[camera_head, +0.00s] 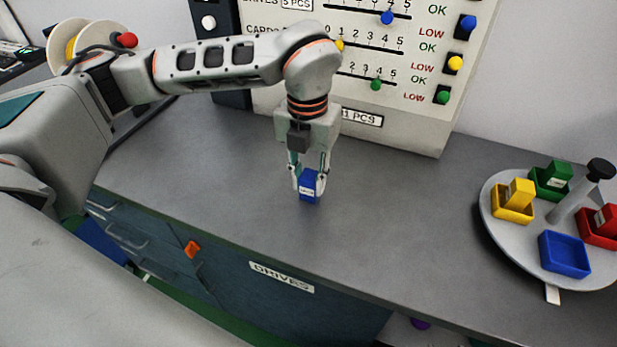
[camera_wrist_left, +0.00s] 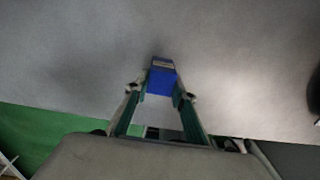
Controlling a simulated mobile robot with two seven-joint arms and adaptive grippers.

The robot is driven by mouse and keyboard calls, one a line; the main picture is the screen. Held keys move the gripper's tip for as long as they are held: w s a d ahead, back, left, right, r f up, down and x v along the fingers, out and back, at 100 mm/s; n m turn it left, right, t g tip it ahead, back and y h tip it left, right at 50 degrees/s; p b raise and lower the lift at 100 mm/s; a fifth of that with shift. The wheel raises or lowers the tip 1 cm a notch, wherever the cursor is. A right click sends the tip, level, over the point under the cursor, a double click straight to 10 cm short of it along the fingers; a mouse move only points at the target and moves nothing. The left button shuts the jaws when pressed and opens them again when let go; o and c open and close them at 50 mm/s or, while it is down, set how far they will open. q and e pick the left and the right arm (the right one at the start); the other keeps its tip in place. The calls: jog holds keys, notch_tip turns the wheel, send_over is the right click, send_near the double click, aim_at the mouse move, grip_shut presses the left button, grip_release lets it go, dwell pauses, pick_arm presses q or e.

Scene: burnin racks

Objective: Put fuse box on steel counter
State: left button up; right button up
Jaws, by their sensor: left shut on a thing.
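A small blue box (camera_head: 309,186) with a white label, the likely fuse box, is between the fingers of my left gripper (camera_head: 308,180). The gripper points straight down and is shut on it. The box stands upright over the middle of the grey steel counter (camera_head: 220,190). I cannot tell whether its underside touches the counter. In the left wrist view the blue box (camera_wrist_left: 161,80) sits between both fingertips, with the counter (camera_wrist_left: 240,60) behind it. The label is too small to read. My right gripper is not in view.
A round tray (camera_head: 492,217) at the right holds yellow, green and red bins with matching boxes, and an empty blue bin (camera_head: 564,255). A gauge panel (camera_head: 430,110) stands at the back. Drawers (camera_head: 250,290) are below the front edge. Counter around the box is clear.

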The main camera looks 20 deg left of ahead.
aim_at(308, 177)
pick_arm(q)
jog(key=o, duration=1.1)
jog(key=shift+f, duration=0.1)
notch_tip(308, 177, up, 12)
